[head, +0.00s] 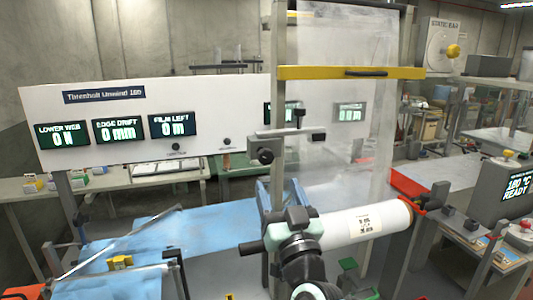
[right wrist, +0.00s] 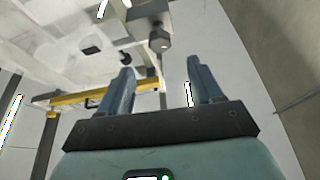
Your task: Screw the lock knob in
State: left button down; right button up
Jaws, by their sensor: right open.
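A dark round knob, which looks like the lock knob (head: 265,156), sits on the left end of a grey bracket (head: 285,134) on the upright frame. In the right wrist view a grey knob (right wrist: 163,44) hangs below a block, just beyond the fingertips; it looks like the same knob. My right gripper (head: 280,187) points upward below the bracket in the head view. Its blue fingers (right wrist: 159,70) are apart with nothing between them. How far the knob is screwed in cannot be told. My left gripper is not in view.
A yellow bar (head: 350,73) crosses the frame above, with clear film (head: 345,130) behind. A white roll (head: 365,222) lies right of my right wrist. A white display panel (head: 150,115) stands left, above blue film (head: 180,230).

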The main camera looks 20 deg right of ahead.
aim_at(267, 159)
jog(key=p+x, duration=0.3)
jog(key=x, duration=0.7)
jog(key=shift+w, duration=0.35)
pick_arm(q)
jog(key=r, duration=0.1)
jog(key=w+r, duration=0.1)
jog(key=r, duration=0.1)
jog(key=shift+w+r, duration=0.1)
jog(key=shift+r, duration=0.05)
pick_arm(e)
jog(key=c, duration=1)
jog(key=shift+m, duration=0.6)
